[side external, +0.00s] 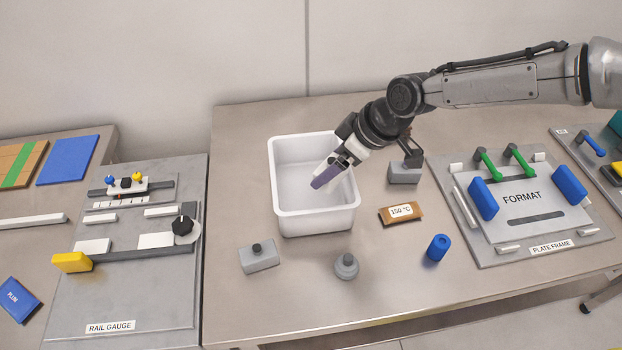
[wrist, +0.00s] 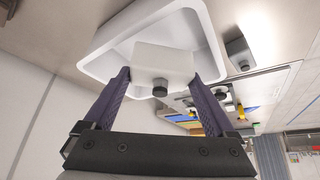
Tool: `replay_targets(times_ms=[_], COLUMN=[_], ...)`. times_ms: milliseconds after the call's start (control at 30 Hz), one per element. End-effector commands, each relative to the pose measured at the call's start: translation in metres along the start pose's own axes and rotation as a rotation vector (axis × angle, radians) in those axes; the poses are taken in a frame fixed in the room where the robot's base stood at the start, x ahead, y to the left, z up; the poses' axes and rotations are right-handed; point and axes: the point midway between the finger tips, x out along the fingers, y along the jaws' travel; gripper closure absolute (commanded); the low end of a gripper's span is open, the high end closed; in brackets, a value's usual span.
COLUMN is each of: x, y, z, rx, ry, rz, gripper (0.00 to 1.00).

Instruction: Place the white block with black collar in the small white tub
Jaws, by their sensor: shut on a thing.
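The white block with a black collar (wrist: 168,62) is between the two purple fingers of my gripper (wrist: 158,77) in the wrist view. The fingers press on its two ends, and its dark round collar faces the camera. In the side view my gripper (side external: 327,177) is tilted and reaches over the small white tub (side external: 317,220), with its fingertips above or inside the tub's opening. The tub also shows behind the block in the wrist view (wrist: 98,66). The block is mostly hidden by the fingers in the side view. I cannot tell whether it touches the tub.
Grey blocks (side external: 260,257) and (side external: 404,173), a grey round piece (side external: 346,266), a brown label block (side external: 401,214) and a blue cylinder (side external: 438,247) stand around the tub. The rail gauge (side external: 120,300) is left, the plate frame (side external: 520,225) right. The front table strip is clear.

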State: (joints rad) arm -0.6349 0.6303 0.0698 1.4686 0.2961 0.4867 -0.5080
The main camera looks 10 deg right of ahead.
Motion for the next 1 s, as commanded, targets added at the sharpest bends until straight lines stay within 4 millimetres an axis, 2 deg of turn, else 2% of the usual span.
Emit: replay_targets(times_ms=[100,300,567,800,1000], x=[0.03,0.062,0.077,0.103,0.104], y=[0.004,0.009,0.012,0.012,0.012], z=[-0.005,-0.011,-0.014,0.0,0.001], rx=[0.0,0.0,0.0,0.001,0.0], ry=[-0.002,0.0,0.001,0.0,0.002], rz=[-0.001,0.0,0.001,0.001,0.001], gripper=[0.7,0.7,0.7,0.7,0.7])
